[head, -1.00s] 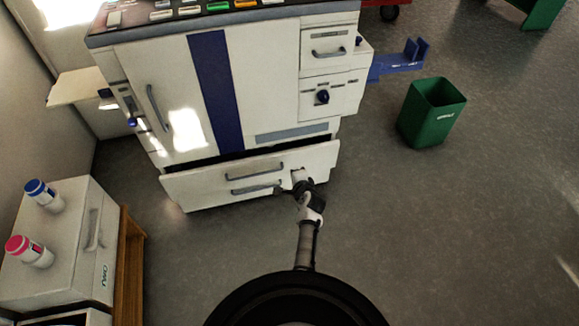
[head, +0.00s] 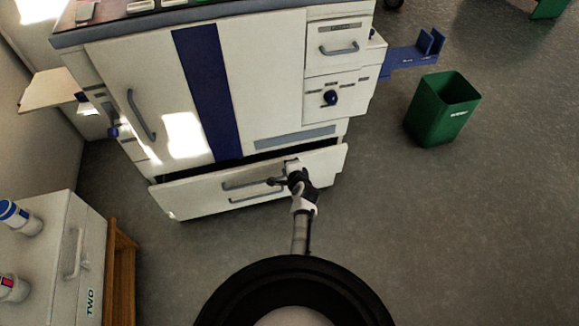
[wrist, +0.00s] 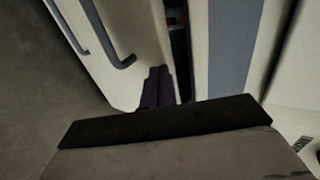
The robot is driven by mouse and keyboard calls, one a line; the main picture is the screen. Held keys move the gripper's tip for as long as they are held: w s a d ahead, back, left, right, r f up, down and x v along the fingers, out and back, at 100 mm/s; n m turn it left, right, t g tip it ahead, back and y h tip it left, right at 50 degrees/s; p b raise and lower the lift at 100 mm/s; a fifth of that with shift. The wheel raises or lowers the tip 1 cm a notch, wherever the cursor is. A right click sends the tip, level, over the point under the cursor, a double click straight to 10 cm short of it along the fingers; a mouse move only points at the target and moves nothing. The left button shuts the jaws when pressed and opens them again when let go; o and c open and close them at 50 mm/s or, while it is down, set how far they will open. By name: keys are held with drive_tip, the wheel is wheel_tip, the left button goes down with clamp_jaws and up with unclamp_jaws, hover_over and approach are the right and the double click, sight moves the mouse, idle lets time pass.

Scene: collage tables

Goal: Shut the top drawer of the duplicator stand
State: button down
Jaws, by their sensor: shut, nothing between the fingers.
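The duplicator stand is the low white base under the large white duplicator (head: 270,80). Its top drawer (head: 190,192) stands out a little, with a dark gap along its upper edge. A grey handle (head: 245,184) is on its front, with a second grey handle (head: 255,197) just below. My gripper (head: 291,165) is at the drawer front, right of the handles and near the upper edge. In the wrist view, my shut dark fingers (wrist: 158,85) lie at the edge of the white drawer front (wrist: 125,25), beside the gap. I cannot tell whether they touch.
A green bin (head: 441,110) stands on the floor at right, near a blue bracket (head: 415,58) on the machine's side. At left, a white cabinet (head: 50,250) carries two bottles, beside a wooden stand (head: 123,270).

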sight(286, 157)
drive_tip(key=shift+w, duration=0.15)
drive_tip(key=shift+a, duration=0.1)
drive_tip(key=w, duration=0.2)
drive_tip(key=w+a+b, duration=0.1)
drive_tip(key=w, duration=0.1)
drive_tip(key=shift+w+a, duration=0.15)
drive_tip(key=shift+w+a+r, duration=0.1)
drive_tip(key=shift+w+r, duration=0.1)
drive_tip(key=shift+w, duration=0.05)
drive_tip(key=shift+r, duration=0.1)
drive_tip(key=shift+s, duration=0.1)
